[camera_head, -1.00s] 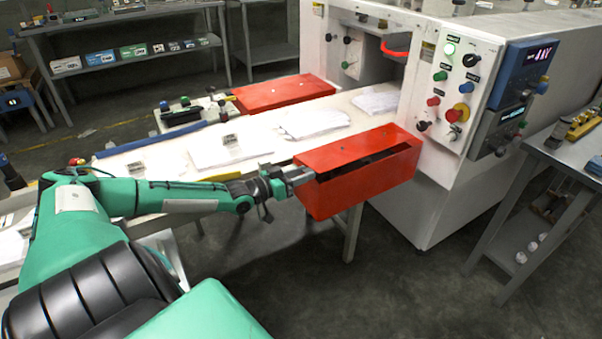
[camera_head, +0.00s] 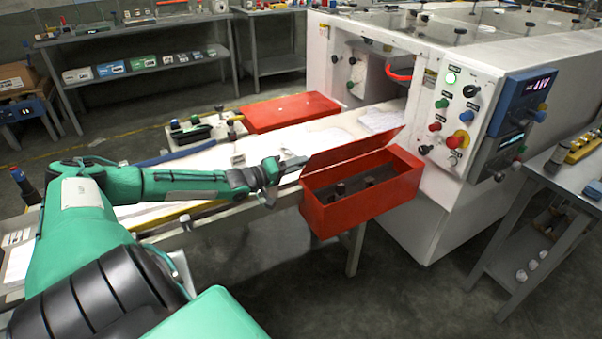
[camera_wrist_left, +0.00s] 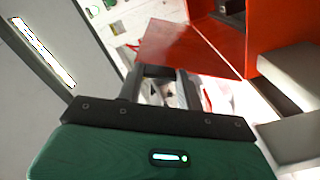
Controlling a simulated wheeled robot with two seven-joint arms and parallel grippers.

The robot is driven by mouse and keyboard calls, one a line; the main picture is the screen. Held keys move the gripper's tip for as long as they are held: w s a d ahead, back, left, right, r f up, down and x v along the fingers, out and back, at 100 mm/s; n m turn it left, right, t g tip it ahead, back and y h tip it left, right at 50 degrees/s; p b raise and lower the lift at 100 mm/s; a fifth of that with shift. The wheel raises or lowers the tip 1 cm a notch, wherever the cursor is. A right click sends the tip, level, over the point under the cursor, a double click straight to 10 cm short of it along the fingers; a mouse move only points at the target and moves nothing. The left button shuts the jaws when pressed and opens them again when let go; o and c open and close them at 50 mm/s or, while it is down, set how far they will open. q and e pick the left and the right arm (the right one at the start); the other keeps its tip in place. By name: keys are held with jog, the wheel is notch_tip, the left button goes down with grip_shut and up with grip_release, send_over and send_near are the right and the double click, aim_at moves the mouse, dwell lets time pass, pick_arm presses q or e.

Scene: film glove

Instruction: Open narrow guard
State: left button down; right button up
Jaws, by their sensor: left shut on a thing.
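The narrow guard is a red box (camera_head: 372,212) on the near side of the white conveyor bed, beside the machine. Its red lid (camera_head: 352,150) is tilted up on its far edge, so the inside shows with dark fittings (camera_head: 341,189). My left gripper (camera_head: 294,163) is at the lid's left end and is shut on the lid edge. In the left wrist view the fingers (camera_wrist_left: 165,85) are close to the red lid (camera_wrist_left: 185,48); the exact contact is hard to make out. My right gripper is not in view.
A second red guard (camera_head: 290,112) lies closed across the bed. The white machine (camera_head: 440,205) with its button panel stands at the right. A grey side table (camera_head: 560,172) is at the far right. The floor in front of the box is clear.

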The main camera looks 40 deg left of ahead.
pick_arm(q)
jog(key=w+a+r+n, duration=0.2)
jog(key=a+n, duration=0.5)
jog(key=shift+a, duration=0.15)
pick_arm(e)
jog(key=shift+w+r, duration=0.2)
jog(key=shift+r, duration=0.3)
pick_arm(q)
jog(key=shift+w, duration=0.1)
jog(key=c, duration=0.9)
grip_release()
jog(key=shift+f, duration=0.1)
